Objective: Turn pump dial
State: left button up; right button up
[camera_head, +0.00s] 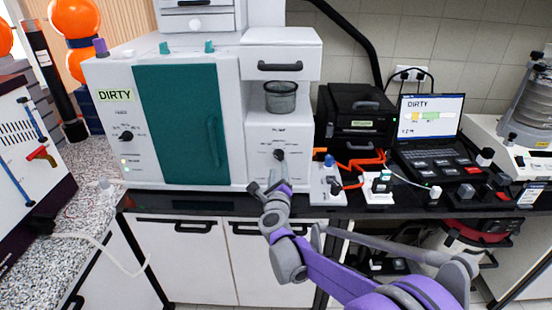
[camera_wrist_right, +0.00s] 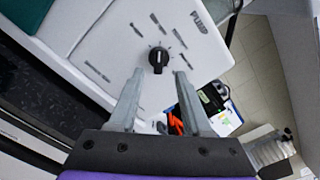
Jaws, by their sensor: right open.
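The pump dial (camera_head: 279,154) is a small black knob on the white front panel, below the printed word PUMP. It also shows in the right wrist view (camera_wrist_right: 158,57), with marks printed around it. My right gripper (camera_head: 270,186) is just below the dial in the head view. In the wrist view its two fingers (camera_wrist_right: 155,84) are spread apart, with the dial just beyond the tips and roughly between them. The fingers appear clear of the dial, with nothing between them. My left gripper is in neither view.
A white machine with a teal door (camera_head: 178,120) stands left of the pump panel, marked DIRTY. A grey cup (camera_head: 281,97) sits in the recess above the dial. A black box (camera_head: 352,118), orange cables and a laptop (camera_head: 430,125) crowd the dark bench to the right.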

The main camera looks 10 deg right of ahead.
aim_at(278, 158)
jog(key=x, duration=0.6)
jog(key=shift+w+p, duration=0.2)
jog(key=shift+p, duration=0.2)
jog(key=shift+c, duration=0.3)
grip_shut()
